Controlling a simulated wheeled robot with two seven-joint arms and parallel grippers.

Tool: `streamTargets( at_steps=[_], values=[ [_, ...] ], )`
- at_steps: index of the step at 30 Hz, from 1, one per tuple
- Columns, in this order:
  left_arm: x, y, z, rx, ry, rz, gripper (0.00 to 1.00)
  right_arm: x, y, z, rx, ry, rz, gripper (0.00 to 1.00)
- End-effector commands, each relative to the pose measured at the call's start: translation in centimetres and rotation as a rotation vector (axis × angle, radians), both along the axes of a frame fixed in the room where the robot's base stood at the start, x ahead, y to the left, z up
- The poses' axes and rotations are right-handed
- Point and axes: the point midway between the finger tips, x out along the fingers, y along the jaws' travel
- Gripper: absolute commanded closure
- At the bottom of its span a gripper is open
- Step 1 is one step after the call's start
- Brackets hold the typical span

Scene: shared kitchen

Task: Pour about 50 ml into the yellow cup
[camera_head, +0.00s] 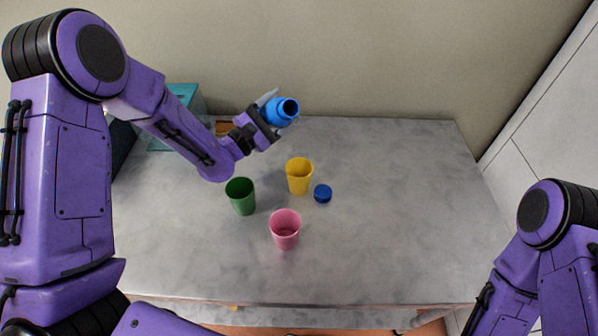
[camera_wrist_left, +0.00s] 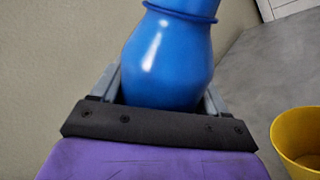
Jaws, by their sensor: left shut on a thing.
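The yellow cup (camera_head: 299,177) stands upright on the grey table, and its rim and inside show at the right edge of the left wrist view (camera_wrist_left: 299,143). My left gripper (camera_head: 263,122) is shut on a blue bottle (camera_head: 281,111), held above the table behind and to the left of the yellow cup. The bottle is tilted, its open mouth facing the head camera. Its body fills the middle of the left wrist view (camera_wrist_left: 170,60). No liquid stream shows, and the contents of bottle and cup cannot be made out. My right gripper is out of view.
A green cup (camera_head: 241,196) stands left of the yellow cup, and a pink cup (camera_head: 285,229) stands in front. A blue cap (camera_head: 322,193) lies to its right. A teal box (camera_head: 187,98) is at the back left. The right side of the table (camera_head: 410,200) is clear.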

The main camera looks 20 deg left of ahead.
Motion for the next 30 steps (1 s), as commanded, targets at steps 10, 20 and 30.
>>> streamTargets(
  at_steps=[10,20,30],
  values=[
    [0.5,0.5,-0.8,0.153,-0.124,0.0,0.68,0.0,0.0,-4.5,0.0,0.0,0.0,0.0],
    [0.7,0.8,-1.0,0.282,-0.228,0.001,0.68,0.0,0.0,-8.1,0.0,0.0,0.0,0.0],
    [0.1,0.1,-0.6,0.465,-0.374,0.002,0.68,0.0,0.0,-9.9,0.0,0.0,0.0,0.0]
  ],
)
